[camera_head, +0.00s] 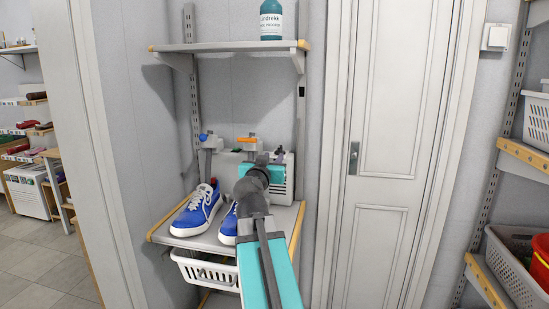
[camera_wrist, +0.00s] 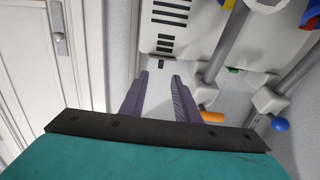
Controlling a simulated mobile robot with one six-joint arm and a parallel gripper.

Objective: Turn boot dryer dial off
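The boot dryer (camera_head: 228,162) is a pale grey box with dark vent slots, standing at the back of a shelf; it also fills the upper middle of the wrist view (camera_wrist: 192,45). Grey tubes rise from it, near a blue ball (camera_head: 204,137) and an orange bar (camera_head: 246,140). In the wrist view a small dark piece (camera_wrist: 162,64) lies below the slots and a small green piece (camera_wrist: 233,69) to its right. I cannot tell which part is the dial. My gripper (camera_wrist: 159,76) is open and empty, its fingers pointing at the dryer's face. My arm hides part of the dryer in the head view.
Blue shoes (camera_head: 197,209) stand on the shelf in front of the dryer. A white basket (camera_head: 205,268) hangs below. An upper shelf (camera_head: 225,46) holds a teal bottle (camera_head: 271,20). A closed white door (camera_head: 385,150) is right of the shelf.

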